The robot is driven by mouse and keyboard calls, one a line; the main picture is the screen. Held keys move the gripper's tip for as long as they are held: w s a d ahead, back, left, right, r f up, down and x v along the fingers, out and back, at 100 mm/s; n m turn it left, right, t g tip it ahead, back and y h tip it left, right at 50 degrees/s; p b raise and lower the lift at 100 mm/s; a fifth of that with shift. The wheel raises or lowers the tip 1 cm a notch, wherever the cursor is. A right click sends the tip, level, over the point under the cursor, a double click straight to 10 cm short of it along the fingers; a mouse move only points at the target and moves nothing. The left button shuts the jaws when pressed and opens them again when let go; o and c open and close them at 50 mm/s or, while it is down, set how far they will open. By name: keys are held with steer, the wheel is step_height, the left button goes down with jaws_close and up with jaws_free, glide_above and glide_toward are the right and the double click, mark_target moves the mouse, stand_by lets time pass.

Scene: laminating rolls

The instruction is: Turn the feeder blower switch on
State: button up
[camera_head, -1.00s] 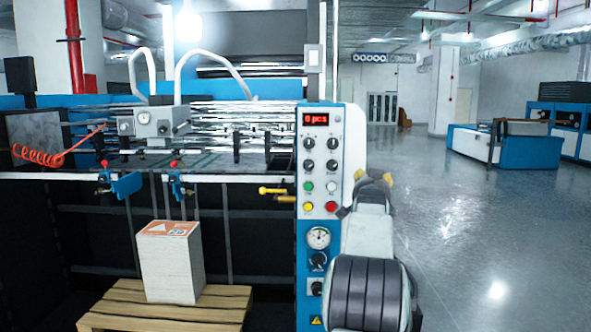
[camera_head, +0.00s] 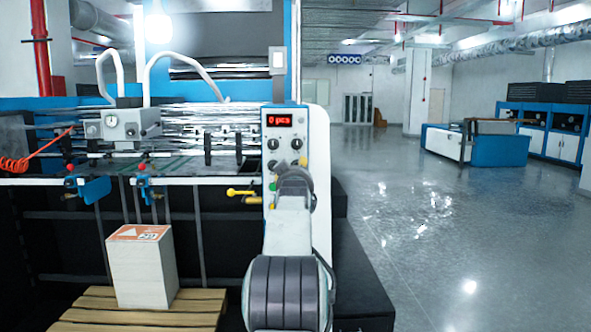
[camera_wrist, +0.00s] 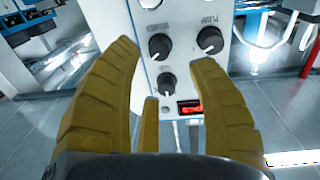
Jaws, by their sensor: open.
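The control panel (camera_head: 279,134) is a white and blue upright face with a red "0 pcs" display (camera_head: 279,120) and rows of round black knobs. My gripper (camera_head: 293,166) is in front of it, hiding part of the knob rows. In the wrist view, my yellow-brown fingers (camera_wrist: 165,52) are spread apart and empty. Black knobs show between and beside them: one near the left fingertip (camera_wrist: 160,46), one near the right (camera_wrist: 210,40), and a lower one (camera_wrist: 168,84). The small labels are too blurred to read surely, so I cannot tell which is the feeder blower switch.
A paper stack (camera_head: 140,270) stands on a wooden pallet (camera_head: 190,307) at the lower left. A yellow-handled lever (camera_head: 242,193) sticks out left of the panel. A dark step (camera_head: 358,270) stands to the panel's right. Open floor (camera_head: 440,230) lies further right.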

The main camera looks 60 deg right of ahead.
steer(key=shift+n, duration=0.5)
steer(key=shift+p+x, duration=3.25)
steer(key=shift+x, duration=0.4)
steer(key=shift+o, duration=0.2)
steer(key=shift+f, duration=0.1)
jaws_close()
